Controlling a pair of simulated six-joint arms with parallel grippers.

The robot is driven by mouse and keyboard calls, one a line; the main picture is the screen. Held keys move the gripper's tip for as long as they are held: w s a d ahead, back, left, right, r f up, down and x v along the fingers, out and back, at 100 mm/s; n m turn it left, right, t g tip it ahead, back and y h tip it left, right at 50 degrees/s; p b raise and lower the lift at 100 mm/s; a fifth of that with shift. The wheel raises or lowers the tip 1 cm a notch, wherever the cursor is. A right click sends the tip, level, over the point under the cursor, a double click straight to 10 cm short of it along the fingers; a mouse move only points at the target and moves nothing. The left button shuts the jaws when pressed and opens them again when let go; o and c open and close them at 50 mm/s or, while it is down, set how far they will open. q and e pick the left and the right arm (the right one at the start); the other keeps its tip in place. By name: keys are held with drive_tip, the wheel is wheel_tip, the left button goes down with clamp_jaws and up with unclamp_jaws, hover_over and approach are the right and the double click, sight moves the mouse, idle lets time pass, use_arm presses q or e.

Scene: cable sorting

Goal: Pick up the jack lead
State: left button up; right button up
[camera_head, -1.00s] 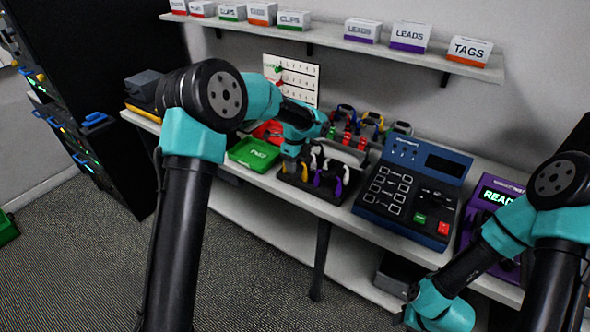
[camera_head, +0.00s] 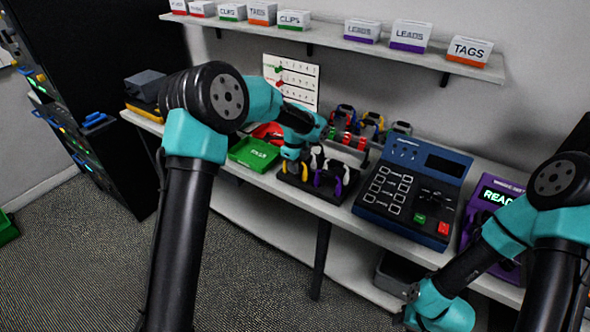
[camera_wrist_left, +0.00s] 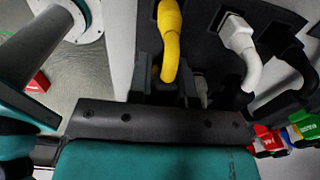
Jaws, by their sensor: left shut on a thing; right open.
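A black rack (camera_head: 308,183) on the bench holds several leads with thick bent plugs. In the left wrist view a yellow lead (camera_wrist_left: 170,40), a white lead (camera_wrist_left: 240,42) and a black lead (camera_wrist_left: 297,58) stand in it. No label shows which is the jack lead. My left gripper (camera_head: 291,168) is down at the rack's left end in the head view, shut on a lead. Its fingertips and the held lead are mostly hidden by the gripper body. My right gripper (camera_head: 407,312) is open and empty, low at the lower right, away from the rack.
A green tray (camera_head: 254,153) is left of the rack, with a red tray (camera_head: 268,130) behind it. Coloured clips (camera_head: 368,128) stand on holders behind the rack. A blue console (camera_head: 410,190) and a purple device (camera_head: 488,205) are to the right. A shelf of boxes is above.

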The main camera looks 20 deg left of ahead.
use_arm(q)
clamp_jaws()
drive_tip(key=shift+r, duration=0.1)
drive_tip(key=shift+r, duration=1.3)
drive_tip(key=s+d+r, duration=0.1)
drive_tip(key=s+d, duration=0.1)
drive_tip(key=s, duration=0.5)
drive_tip(key=s+d+r, duration=0.1)
drive_tip(key=s+d, duration=0.1)
drive_tip(key=s, duration=0.6)
drive_tip(key=shift+s+d, duration=0.2)
drive_tip(key=shift+s, duration=0.05)
drive_tip(key=shift+r, duration=0.2)
drive_tip(key=shift+r, duration=1.4)
drive_tip(key=shift+w, duration=0.1)
